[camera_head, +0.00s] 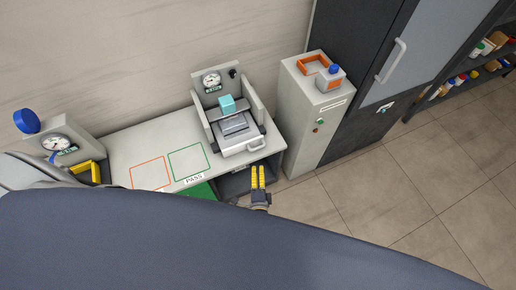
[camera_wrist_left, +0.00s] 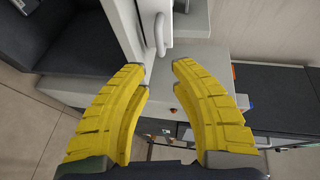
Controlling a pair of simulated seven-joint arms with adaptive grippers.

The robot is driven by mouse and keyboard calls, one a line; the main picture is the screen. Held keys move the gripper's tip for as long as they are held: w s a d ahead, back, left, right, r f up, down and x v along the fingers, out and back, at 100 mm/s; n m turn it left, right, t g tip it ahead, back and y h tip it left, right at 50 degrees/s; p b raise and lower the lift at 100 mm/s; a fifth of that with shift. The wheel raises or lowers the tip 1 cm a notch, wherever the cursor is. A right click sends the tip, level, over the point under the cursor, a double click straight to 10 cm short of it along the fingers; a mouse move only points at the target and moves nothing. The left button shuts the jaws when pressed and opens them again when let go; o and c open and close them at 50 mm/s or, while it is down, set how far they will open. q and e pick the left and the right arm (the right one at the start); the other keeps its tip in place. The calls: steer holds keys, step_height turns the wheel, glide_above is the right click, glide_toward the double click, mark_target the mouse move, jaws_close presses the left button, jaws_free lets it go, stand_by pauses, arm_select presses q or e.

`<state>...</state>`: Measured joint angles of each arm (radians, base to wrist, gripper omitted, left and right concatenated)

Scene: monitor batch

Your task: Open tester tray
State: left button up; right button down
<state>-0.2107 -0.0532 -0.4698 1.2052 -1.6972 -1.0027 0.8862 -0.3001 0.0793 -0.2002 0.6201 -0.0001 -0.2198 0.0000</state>
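The tester (camera_head: 212,90) stands at the back right of the white bench, with a gauge on its upright panel and a teal block (camera_head: 227,104) over its bed. Its light grey tray (camera_head: 240,147) is low at the front and carries a grey flat piece. The tray's looped handle (camera_head: 257,146) faces the bench's front edge; it also shows in the left wrist view (camera_wrist_left: 160,35). My left gripper (camera_head: 258,172) is just in front of the handle, apart from it. In the left wrist view its yellow fingers (camera_wrist_left: 160,78) are spread and empty, with the handle beyond the fingertips.
The bench has an orange outlined square (camera_head: 151,172) and a green one (camera_head: 188,162) by a PASS label. A second gauge unit (camera_head: 63,138) stands left. A grey cabinet (camera_head: 305,125) stands right of the bench, beside a dark cupboard (camera_head: 375,75). The right floor is clear.

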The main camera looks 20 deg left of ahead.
mark_target(258, 148)
arm_select(q)
steer(key=x, duration=1.3)
steer(key=shift+w+f, duration=0.1)
steer(key=shift+o, duration=0.5)
jaws_close()
